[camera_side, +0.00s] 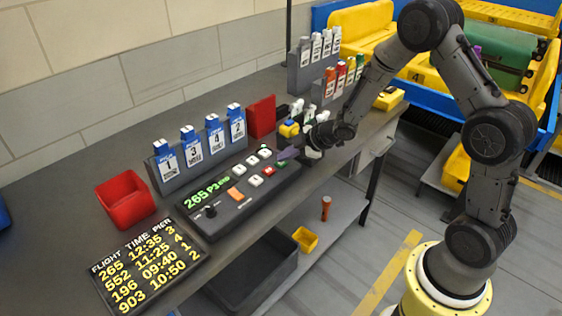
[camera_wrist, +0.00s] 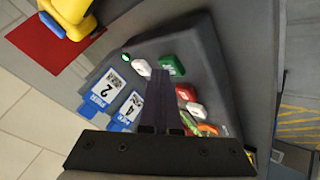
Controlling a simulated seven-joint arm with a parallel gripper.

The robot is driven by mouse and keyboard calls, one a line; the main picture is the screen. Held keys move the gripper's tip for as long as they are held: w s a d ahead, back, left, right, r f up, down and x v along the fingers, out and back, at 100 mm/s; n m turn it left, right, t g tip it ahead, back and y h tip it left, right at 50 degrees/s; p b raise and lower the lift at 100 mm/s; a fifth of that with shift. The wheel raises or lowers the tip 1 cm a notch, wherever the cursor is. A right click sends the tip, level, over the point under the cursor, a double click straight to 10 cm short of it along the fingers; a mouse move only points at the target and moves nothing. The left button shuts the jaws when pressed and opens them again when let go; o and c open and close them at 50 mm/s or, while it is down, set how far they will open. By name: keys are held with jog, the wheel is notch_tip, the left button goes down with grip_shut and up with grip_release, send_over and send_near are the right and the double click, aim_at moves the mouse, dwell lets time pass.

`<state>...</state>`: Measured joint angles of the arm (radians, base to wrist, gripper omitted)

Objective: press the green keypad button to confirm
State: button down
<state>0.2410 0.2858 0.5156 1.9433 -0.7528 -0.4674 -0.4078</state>
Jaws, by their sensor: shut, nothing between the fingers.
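The keypad (camera_side: 218,221) is a dark sloped box on the bench with a lit green display (camera_side: 207,193) reading 265 P3, an orange button, several white buttons and a red button (camera_side: 268,171). The green button (camera_wrist: 172,64) shows in the wrist view, at the keypad's far end beyond the red button (camera_wrist: 186,93). In the side view my gripper mostly hides it. My gripper (camera_side: 287,153) is shut and empty over that end of the keypad. In the wrist view its fingertips (camera_wrist: 162,74) appear between the green button and a white button (camera_wrist: 141,67); I cannot tell if they touch.
A holder with blue-topped numbered cards (camera_side: 192,159) stands behind the keypad. Yellow and white items (camera_side: 289,129) stand close to my gripper.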

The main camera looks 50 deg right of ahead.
aim_at(285, 164)
jog(key=shift+r, duration=0.8)
jog(key=shift+r, duration=2.5)
